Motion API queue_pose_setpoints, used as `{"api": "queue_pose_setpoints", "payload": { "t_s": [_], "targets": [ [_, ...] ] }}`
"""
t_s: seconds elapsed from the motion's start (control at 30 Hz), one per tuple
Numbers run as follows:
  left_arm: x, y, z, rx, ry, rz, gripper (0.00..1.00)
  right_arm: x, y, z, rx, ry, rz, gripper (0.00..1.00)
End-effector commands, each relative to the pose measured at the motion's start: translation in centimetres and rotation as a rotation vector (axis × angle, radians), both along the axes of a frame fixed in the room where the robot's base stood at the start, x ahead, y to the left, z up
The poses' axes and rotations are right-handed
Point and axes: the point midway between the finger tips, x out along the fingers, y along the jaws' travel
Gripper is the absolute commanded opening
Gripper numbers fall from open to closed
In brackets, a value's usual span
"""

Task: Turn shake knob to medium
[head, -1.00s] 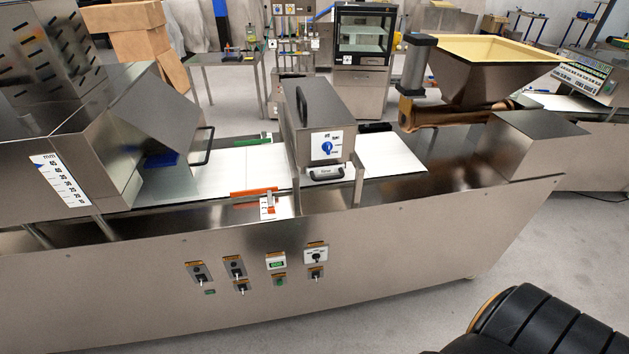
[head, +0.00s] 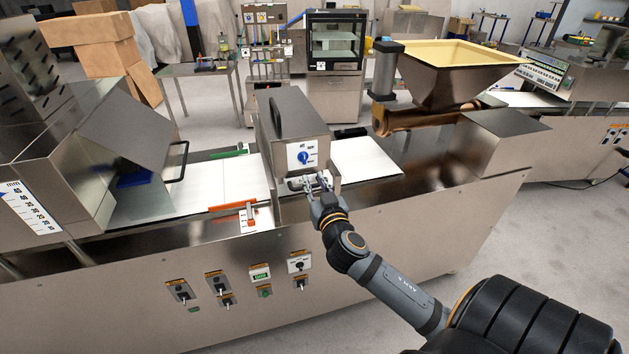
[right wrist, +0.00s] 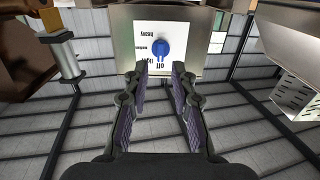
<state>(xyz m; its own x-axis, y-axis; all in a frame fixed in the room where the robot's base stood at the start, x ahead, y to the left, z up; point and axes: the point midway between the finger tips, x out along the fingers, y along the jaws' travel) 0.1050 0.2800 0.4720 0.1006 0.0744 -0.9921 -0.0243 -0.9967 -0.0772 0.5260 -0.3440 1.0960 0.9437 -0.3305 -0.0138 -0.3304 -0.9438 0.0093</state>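The blue shake knob (head: 303,158) sits on a white label plate on the front of a steel box above the conveyor. It also shows in the right wrist view (right wrist: 159,49), with its labels upside down. There the knob's narrow end points toward the word "off". My right gripper (head: 316,182) is just below the plate in the head view, fingers toward the box. In the right wrist view my right gripper (right wrist: 161,74) is open and empty, with its two fingers apart below the knob. I see no contact with the knob. My left gripper is not in view.
A handle sits under the knob plate, partly hidden by my right gripper. An orange lever (head: 233,206) is on the left. Several switches (head: 260,273) line the lower steel panel. A steel hopper (head: 455,72) stands to the right. The grey floor in front is clear.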

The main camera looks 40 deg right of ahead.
Motion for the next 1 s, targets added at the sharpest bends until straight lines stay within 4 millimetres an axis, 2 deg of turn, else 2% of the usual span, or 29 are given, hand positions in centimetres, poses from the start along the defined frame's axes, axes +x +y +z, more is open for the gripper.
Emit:
{"api": "queue_pose_setpoints", "payload": {
  "t_s": [0.1, 0.33, 1.0],
  "targets": [
    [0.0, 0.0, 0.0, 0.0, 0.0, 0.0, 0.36, -0.1, 0.2, 0.9, 0.004, -0.02, 0.003, 0.25],
    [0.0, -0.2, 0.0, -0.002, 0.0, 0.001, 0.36, 0.5, 0.0, 0.9, 0.004, -0.018, 0.002, 0.25],
    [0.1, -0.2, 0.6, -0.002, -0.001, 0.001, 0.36, 5.5, -1.7, 0.9, 0.004, -0.018, 0.003, 0.25]
  ]
}}
